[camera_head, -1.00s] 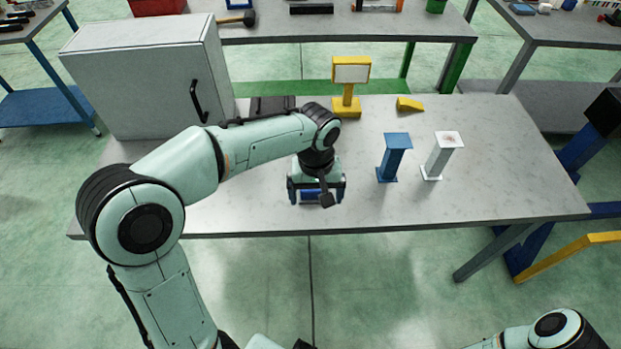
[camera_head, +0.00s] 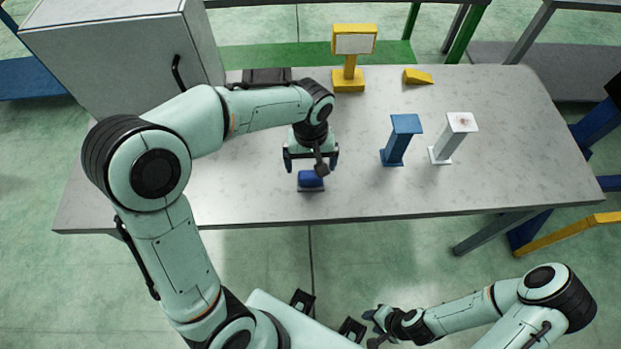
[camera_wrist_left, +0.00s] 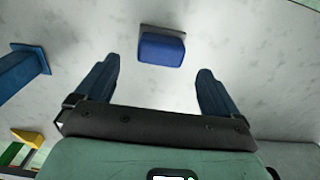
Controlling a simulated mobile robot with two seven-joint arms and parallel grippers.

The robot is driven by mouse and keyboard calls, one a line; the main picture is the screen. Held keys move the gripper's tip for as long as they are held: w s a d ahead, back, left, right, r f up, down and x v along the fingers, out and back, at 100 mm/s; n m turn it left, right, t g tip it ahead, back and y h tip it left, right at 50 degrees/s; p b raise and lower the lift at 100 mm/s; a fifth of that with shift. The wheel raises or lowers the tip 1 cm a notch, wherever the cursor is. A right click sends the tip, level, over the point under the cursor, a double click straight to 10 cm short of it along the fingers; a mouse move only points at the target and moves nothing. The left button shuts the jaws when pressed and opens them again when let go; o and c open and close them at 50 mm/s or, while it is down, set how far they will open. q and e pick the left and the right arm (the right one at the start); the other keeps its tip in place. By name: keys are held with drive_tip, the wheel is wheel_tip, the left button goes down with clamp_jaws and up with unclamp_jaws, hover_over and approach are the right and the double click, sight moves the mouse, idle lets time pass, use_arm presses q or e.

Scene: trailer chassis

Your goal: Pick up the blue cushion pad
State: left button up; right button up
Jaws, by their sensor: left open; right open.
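The blue cushion pad (camera_head: 311,179) lies on the grey table near its front edge, on a thin dark base. In the left wrist view the pad (camera_wrist_left: 161,49) is ahead of the fingertips, centred between the two fingers. My left gripper (camera_head: 311,162) is open and empty, just behind and above the pad in the head view, and apart from it. It also shows in the left wrist view (camera_wrist_left: 157,78). My right gripper (camera_head: 374,328) is low at the front, off the table and away from the pad.
A blue post (camera_head: 398,143) and a white post (camera_head: 450,140) stand right of the pad. A yellow stand (camera_head: 350,80) and a yellow wedge (camera_head: 418,77) are at the back. A grey cabinet (camera_head: 105,55) fills the back left. The table's right side (camera_head: 530,150) is clear.

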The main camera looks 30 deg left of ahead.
sight(311, 174)
use_arm(q)
drive_tip(key=f, duration=0.5)
drive_tip(key=shift+s+d+f, duration=0.1)
drive_tip(key=shift+s+f, duration=0.2)
use_arm(e)
drive_tip(key=shift+f, duration=0.15)
use_arm(q)
drive_tip(key=c, duration=1.1)
drive_tip(key=shift+c, duration=0.2)
drive_tip(key=shift+r, duration=0.1)
wheel_tip(311, 174, up, 20)
drive_tip(key=p, duration=0.2)
use_arm(e)
drive_tip(key=w+r, duration=0.2)
drive_tip(key=r, duration=0.1)
drive_tip(key=shift+r, duration=0.1)
